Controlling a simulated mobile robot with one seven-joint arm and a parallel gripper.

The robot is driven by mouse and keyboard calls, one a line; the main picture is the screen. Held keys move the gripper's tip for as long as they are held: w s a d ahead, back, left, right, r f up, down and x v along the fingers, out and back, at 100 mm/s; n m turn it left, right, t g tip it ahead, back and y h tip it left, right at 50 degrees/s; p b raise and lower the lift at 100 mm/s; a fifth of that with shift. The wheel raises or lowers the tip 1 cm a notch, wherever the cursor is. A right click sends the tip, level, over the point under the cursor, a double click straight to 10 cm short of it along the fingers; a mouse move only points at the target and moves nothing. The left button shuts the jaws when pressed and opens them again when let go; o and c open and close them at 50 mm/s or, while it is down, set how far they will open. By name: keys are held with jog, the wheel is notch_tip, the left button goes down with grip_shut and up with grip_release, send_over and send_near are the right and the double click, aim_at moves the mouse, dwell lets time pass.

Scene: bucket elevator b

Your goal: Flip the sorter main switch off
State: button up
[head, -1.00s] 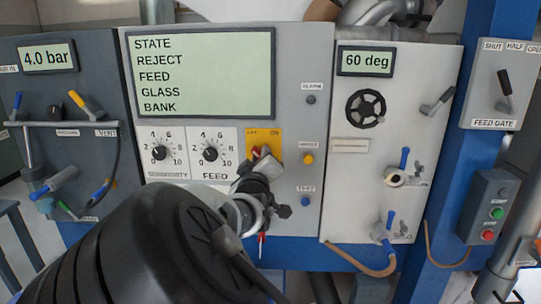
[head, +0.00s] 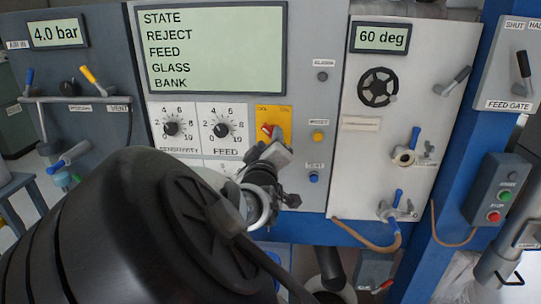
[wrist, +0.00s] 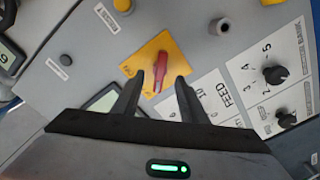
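The sorter main switch is a red handle (head: 267,130) on a yellow plate (head: 284,113) with OFF at its top left and ON at its top right. The handle is partly covered in the head view, where its visible part slants to the upper left. In the wrist view the handle (wrist: 162,73) stands near upright on the yellow plate (wrist: 150,52). My gripper (wrist: 160,80) is open, with one finger on each side of the handle and gaps visible. In the head view my gripper (head: 270,150) covers the plate's lower part.
The SENSITIVITY dial (head: 171,129) and FEED dial (head: 221,130) are left of the switch. The display (head: 215,50) is above. A yellow button (head: 318,137) and a blue button (head: 314,177) are to the right. A handwheel panel (head: 365,170) stands further right.

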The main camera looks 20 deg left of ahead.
jog(key=p+v, duration=0.6)
jog(key=v, duration=0.7)
jog(key=shift+d, duration=0.1)
